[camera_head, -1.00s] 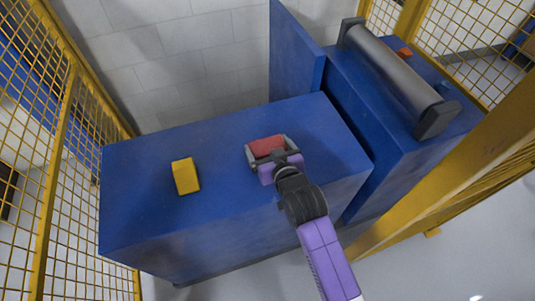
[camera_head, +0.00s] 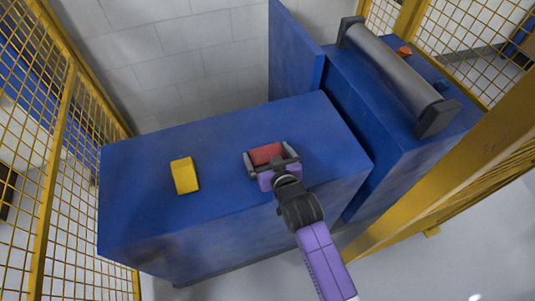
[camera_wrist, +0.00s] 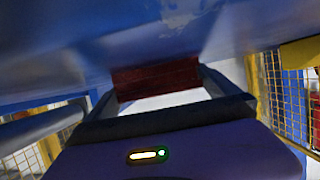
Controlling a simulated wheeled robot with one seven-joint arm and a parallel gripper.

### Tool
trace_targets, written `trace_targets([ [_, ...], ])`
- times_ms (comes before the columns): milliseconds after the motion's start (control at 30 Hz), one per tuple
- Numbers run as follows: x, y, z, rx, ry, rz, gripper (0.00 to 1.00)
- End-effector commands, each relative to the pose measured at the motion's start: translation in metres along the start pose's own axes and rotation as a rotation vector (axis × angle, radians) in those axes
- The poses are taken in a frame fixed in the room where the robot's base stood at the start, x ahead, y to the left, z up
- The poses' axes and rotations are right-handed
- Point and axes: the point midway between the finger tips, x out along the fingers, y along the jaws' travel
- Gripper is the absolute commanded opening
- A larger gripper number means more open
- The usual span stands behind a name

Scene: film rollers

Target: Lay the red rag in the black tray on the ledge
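The red rag (camera_head: 266,154) is a small red block-like piece over the right part of the blue box top. My gripper (camera_head: 270,160) has a dark finger at each end of the rag and is shut on it. In the wrist view the rag (camera_wrist: 157,79) spans the gap between the two fingertips, dark in shadow. I cannot tell whether the rag still touches the blue surface. I cannot make out a black tray or a ledge in these frames.
A yellow block (camera_head: 184,175) lies left of my gripper on the blue box (camera_head: 135,215). A grey roller (camera_head: 395,78) with black ends sits on a blue machine to the right, near a small red piece (camera_head: 404,51). Yellow mesh fencing (camera_head: 50,190) stands at the left.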

Motion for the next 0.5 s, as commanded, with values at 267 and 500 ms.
trace_targets([
  [267, -0.02, 0.0, -0.002, 0.0, 0.0, 0.0, 1.0],
  [500, -0.068, 0.0, -0.002, 0.002, 0.0, 0.0, 1.0],
])
